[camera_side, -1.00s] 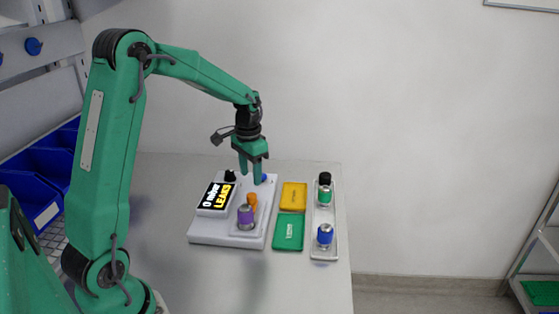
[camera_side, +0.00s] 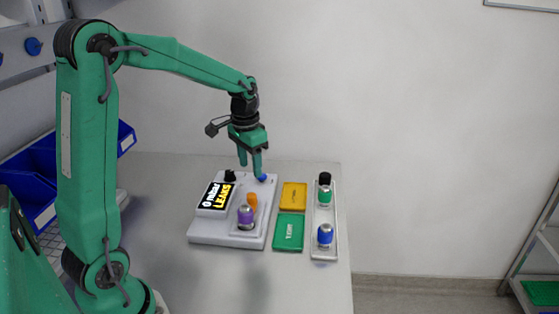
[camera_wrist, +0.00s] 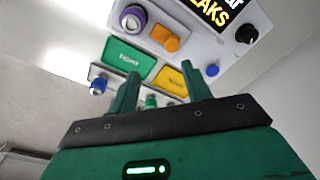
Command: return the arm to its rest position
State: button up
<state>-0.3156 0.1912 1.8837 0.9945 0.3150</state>
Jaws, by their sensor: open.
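My gripper (camera_side: 250,167) is green, with its fingers pointing down above the back of the white-grey test station (camera_side: 200,238). The fingers are apart with nothing between them. In the wrist view the two fingers of my gripper (camera_wrist: 160,90) also stand apart and empty. The station carries a lit display (camera_side: 215,195) reading "0 mbar LEAKS", a purple-topped part (camera_side: 245,214), an orange piece (camera_side: 252,200), a black knob (camera_side: 230,175) and a blue button (camera_side: 263,178). The button is close to the fingertips in the side view; it shows clear of them in the wrist view (camera_wrist: 212,71).
A yellow tray (camera_side: 293,196) and a green tray (camera_side: 288,232) lie right of the station. A clear tray (camera_side: 323,254) at the table's right edge holds a green-banded part (camera_side: 324,194) and a blue-topped part (camera_side: 325,234). Blue bins (camera_side: 30,195) stand at the left.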

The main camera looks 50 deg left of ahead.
jog(key=s+d+r+t, duration=0.2)
jog(key=s+d+r, duration=0.1)
jog(key=s+d, duration=0.3)
jog(key=s+d+r+t, duration=0.2)
jog(key=s+d+r, duration=0.2)
jog(key=s+d, duration=0.3)
jog(key=s, duration=0.4)
jog(key=shift+s+t, duration=0.25)
jog(key=shift+t, duration=0.15)
